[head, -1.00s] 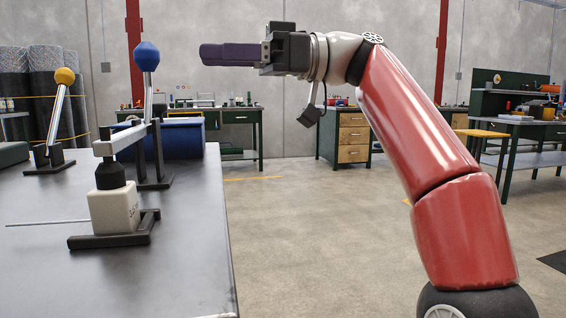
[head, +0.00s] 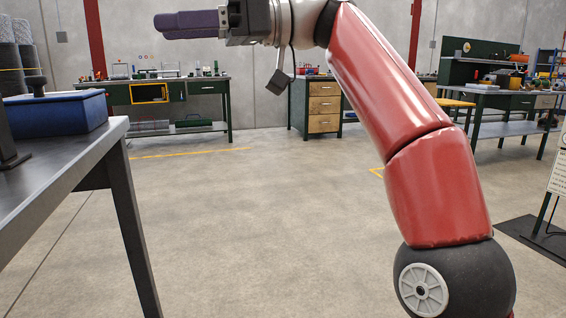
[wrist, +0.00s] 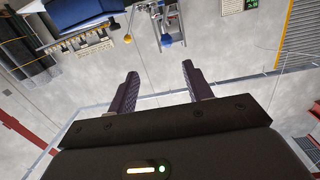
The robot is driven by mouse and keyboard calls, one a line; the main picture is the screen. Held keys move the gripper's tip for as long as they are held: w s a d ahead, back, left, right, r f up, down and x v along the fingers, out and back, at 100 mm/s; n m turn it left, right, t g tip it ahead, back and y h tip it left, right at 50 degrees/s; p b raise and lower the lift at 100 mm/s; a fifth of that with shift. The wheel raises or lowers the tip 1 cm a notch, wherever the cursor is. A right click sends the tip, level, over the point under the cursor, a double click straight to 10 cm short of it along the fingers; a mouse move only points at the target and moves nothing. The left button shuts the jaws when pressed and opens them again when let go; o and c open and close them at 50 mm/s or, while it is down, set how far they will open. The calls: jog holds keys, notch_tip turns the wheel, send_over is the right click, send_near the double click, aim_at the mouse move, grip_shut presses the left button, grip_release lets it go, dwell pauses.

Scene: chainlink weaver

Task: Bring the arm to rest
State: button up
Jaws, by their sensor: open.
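My gripper (head: 188,24) is high in the head view, at the end of my raised red arm, pointing left. In the wrist view the two dark fingers of my gripper (wrist: 158,88) stand apart with nothing between them. The gripper is in free air, to the right of and above the grey bench (head: 60,160). It touches nothing that I can see.
A blue box-like object (head: 55,113) sits on the bench at the left. A green workbench (head: 165,95) and a drawer cabinet (head: 322,105) stand along the back wall. Another bench (head: 510,100) stands at the right. The floor between them is clear.

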jog(key=a+f+m+t+h+p, duration=0.2)
jog(key=a+f+m+t+h, duration=0.1)
jog(key=f+m+t, duration=0.3)
jog(key=d+f+m+t+h+p, duration=0.25)
jog(key=d+f+m+h, duration=0.3)
jog(key=f, duration=0.45)
jog(key=s+d+f+m+h+p, duration=0.1)
jog(key=s+d+f+m+h, duration=0.1)
jog(key=d+f, duration=0.5)
jog(key=s+d+f+m+t+h+p, duration=0.1)
jog(key=s+d+f+m+h+p, duration=0.1)
jog(key=s+d+f, duration=0.4)
jog(key=s+d+f+m+h+p, duration=0.1)
jog(key=s+d+f+m+h, duration=0.3)
jog(key=d+f, duration=0.4)
jog(key=s+d+m, duration=0.1)
jog(key=d, duration=0.3)
jog(key=shift+d+f+p, duration=0.3)
jog(key=shift+d+p, duration=0.05)
jog(key=shift+p, duration=0.05)
